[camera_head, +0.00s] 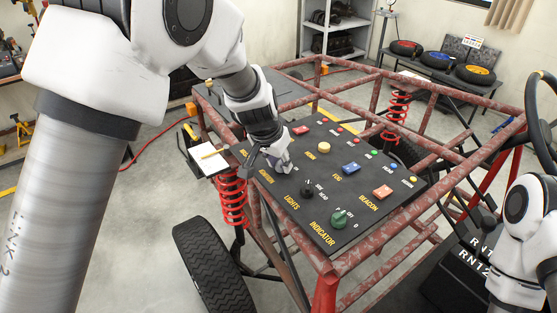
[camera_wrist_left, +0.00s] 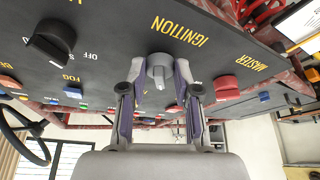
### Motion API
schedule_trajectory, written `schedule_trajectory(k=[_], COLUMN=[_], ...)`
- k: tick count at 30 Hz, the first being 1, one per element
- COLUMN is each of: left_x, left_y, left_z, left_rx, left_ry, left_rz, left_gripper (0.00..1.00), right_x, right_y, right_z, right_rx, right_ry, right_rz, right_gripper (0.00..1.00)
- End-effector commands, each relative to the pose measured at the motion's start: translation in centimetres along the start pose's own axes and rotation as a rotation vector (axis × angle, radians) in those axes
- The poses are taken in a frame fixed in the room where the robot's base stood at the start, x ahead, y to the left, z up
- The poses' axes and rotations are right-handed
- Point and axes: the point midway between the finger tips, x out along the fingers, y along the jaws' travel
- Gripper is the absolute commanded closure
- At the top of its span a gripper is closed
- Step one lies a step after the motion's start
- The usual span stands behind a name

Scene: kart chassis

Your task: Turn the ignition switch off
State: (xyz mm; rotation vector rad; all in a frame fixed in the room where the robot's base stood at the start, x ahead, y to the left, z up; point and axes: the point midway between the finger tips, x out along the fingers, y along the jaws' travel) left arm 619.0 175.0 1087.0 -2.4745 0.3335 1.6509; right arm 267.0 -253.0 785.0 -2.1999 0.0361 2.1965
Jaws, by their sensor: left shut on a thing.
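The black control panel (camera_head: 330,205) sits on the kart frame and carries labelled switches. In the left wrist view the ignition switch (camera_wrist_left: 160,72) lies below the yellow IGNITION lettering, a grey part pointing toward the camera. My left gripper (camera_wrist_left: 160,92) has its two fingers on either side of this switch and is shut on it. In the head view the left gripper (camera_head: 279,163) is at the panel's left edge and hides the ignition switch. The switch's off mark and exact angle cannot be made out. Only my right arm shows at the right edge; its gripper is out of view.
The black lights knob (camera_head: 307,192) and green indicator knob (camera_head: 339,218) are nearby. A red master switch (camera_wrist_left: 227,88) sits beside the ignition. Blue fog (camera_head: 351,168) and orange beacon (camera_head: 383,192) switches stand farther right. Red frame tubes (camera_head: 440,185) surround the panel.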

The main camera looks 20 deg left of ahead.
Motion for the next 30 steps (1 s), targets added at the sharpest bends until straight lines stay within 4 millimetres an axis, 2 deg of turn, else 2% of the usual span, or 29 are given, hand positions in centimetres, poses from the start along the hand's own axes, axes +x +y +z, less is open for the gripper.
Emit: schedule_trajectory(k=[5,6,7,16,19,23,30], left_x=[0.2,0.1,0.1,0.0,-0.8,-3.3,-9.3], left_y=[0.0,0.0,0.0,0.0,0.0,0.0,0.0], left_z=[0.1,0.1,0.1,0.0,-0.1,-0.1,-0.1], left_rx=[0.001,0.001,0.001,0.002,0.001,0.002,0.003], left_ry=[-0.004,-0.004,-0.004,-0.001,0.001,0.003,0.001], left_rz=[0.001,0.001,0.001,0.001,0.001,0.0,0.0], left_gripper=[1.0,0.55,0.44,0.44,0.44,0.44,0.44], right_x=[0.1,0.1,0.1,0.0,0.0,0.0,0.0], right_y=[0.0,0.0,0.0,0.0,0.0,0.0,0.0], right_z=[0.0,0.0,0.0,0.0,0.0,0.0,0.0], right_rx=[0.0,0.0,0.0,0.0,0.0,0.0,0.0], right_ry=[0.0,0.0,0.0,0.0,0.0,0.0,0.0], right_rz=[0.0,0.0,0.0,0.0,0.0,0.0,0.0], right_gripper=[1.0,1.0,1.0,1.0,1.0,1.0,1.0])
